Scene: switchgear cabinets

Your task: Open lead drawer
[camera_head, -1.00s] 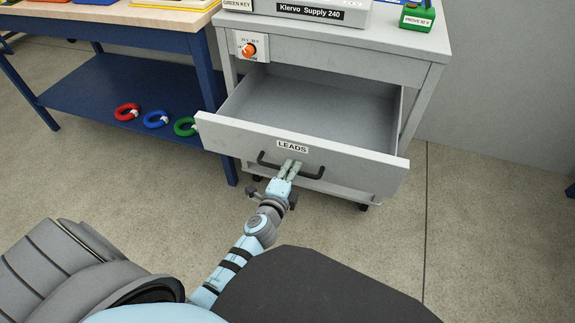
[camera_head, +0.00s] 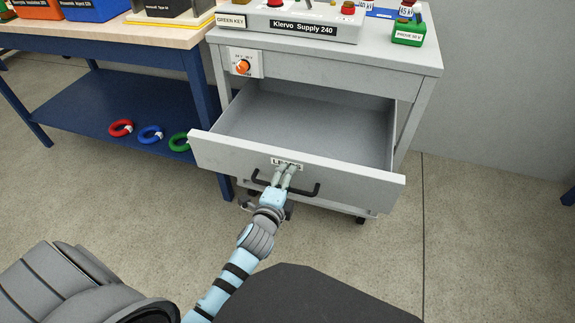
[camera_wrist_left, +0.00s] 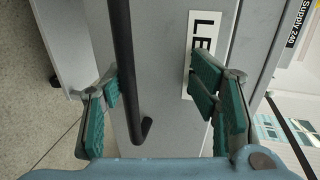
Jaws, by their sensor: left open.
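The lead drawer (camera_head: 340,177) of the grey cabinet stands pulled well out, and its inside looks empty. Its dark bar handle (camera_head: 304,190) runs across the front below the LEADS label. My left gripper (camera_head: 284,174) is at the drawer front, over the handle and partly covering the label. In the left wrist view, the handle (camera_wrist_left: 123,70) passes between the spread green finger pads of my left gripper (camera_wrist_left: 160,105), close to the left finger. The label (camera_wrist_left: 203,50) lies near the right finger. My right gripper is out of view.
A Klervo Supply 240 unit (camera_head: 285,20) and a green PROVE box (camera_head: 408,35) stand on the cabinet top. An orange knob (camera_head: 243,67) is on its front. A blue bench (camera_head: 115,105) with several coloured rings stands left.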

